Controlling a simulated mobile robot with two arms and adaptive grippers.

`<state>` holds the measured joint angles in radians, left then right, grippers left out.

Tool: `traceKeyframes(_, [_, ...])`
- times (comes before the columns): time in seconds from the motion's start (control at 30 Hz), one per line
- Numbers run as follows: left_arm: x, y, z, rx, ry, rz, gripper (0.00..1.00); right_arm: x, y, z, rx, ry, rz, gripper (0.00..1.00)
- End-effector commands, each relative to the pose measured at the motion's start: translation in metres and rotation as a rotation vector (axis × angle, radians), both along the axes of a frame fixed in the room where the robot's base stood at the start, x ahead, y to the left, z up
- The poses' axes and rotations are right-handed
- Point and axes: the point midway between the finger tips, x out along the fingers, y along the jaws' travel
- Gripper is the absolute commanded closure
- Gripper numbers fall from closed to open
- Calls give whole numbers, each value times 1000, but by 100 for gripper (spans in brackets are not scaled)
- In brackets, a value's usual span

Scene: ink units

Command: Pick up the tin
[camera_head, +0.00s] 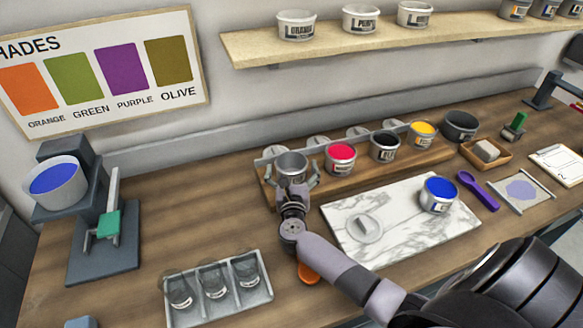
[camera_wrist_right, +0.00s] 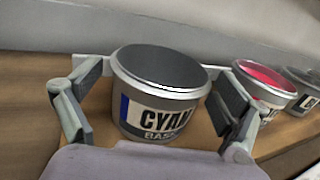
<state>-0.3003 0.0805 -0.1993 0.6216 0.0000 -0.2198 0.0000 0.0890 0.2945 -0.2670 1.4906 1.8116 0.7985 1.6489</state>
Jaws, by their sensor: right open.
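A grey tin (camera_head: 292,162) with a dark grey top stands upright at the left end of the wooden rack. In the right wrist view this tin (camera_wrist_right: 160,92) has a white label reading CYAN BASE with a blue strip. My right gripper (camera_head: 291,174) is open, with one finger on each side of the tin. In the wrist view the open fingers (camera_wrist_right: 158,110) flank the tin, the right one close to its side; whether they touch cannot be told. My left gripper is not in view.
Tins with red (camera_head: 341,157), black (camera_head: 385,145) and yellow (camera_head: 423,132) tops stand to the right on the rack (camera_head: 350,172). A marble slab (camera_head: 400,248) holds a blue-topped tin (camera_head: 438,194). A tray of glasses (camera_head: 218,300) lies front left.

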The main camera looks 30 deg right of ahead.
Motion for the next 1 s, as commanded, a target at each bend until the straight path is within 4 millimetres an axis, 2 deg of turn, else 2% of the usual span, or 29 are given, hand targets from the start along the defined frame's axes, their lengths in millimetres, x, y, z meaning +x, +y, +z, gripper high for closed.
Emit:
traceKeyframes(0.13, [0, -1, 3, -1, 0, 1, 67, 10, -6, 0, 0, 1, 0, 6])
traceKeyframes(0.37, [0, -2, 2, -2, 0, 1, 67, 11, -7, -1, 1, 1, 1, 6])
traceKeyframes(1.0, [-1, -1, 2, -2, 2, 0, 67, 11, -6, -1, 1, 1, 1, 48])
